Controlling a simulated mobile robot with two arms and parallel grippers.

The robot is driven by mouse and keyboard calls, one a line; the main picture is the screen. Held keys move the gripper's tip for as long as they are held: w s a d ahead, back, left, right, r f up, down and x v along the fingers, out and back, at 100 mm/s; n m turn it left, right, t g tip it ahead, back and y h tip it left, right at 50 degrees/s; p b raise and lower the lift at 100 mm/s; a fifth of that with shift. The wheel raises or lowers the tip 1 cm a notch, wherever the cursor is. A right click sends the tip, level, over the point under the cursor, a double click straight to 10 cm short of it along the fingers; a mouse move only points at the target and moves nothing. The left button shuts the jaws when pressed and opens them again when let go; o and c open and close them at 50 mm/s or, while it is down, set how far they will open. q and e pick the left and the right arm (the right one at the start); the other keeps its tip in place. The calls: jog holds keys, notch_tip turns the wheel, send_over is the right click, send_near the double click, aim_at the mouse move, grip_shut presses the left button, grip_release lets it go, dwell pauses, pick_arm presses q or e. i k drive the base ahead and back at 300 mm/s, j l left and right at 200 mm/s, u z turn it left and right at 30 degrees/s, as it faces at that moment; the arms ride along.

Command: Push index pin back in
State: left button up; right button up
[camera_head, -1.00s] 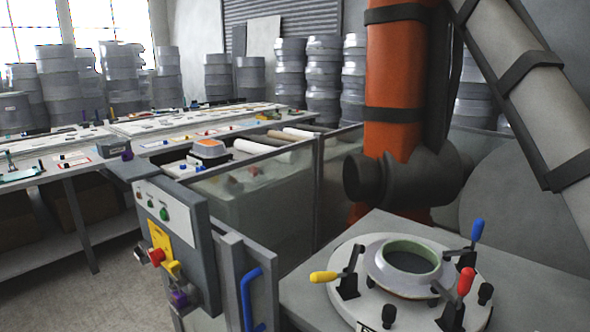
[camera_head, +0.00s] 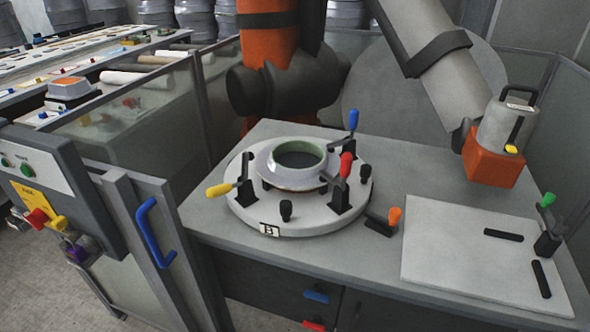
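A round light-grey fixture plate (camera_head: 312,222) marked "B" lies on a grey table. It carries a pale ring-shaped mould (camera_head: 290,178) with a green inner rim. Toggle clamps with yellow (camera_head: 219,190), red (camera_head: 346,165) and blue (camera_head: 353,121) handles stand around the mould. A small black device with an orange knob (camera_head: 395,216) sits on the table at the plate's right edge. It may be the index pin; I cannot tell how far in it is. Small black knobs (camera_head: 286,209) stand on the plate. Neither of my grippers is in view.
A large orange and grey robot arm (camera_head: 418,62) reaches over the table, with an orange-grey tool (camera_head: 492,150) at right. A white board (camera_head: 465,250) and green-handled clamp (camera_head: 547,200) are below it. A glass-panelled gate with blue handle (camera_head: 146,221) and control box (camera_head: 50,185) stand left.

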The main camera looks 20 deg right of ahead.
aim_at(396, 213)
jog(key=z, duration=1.4)
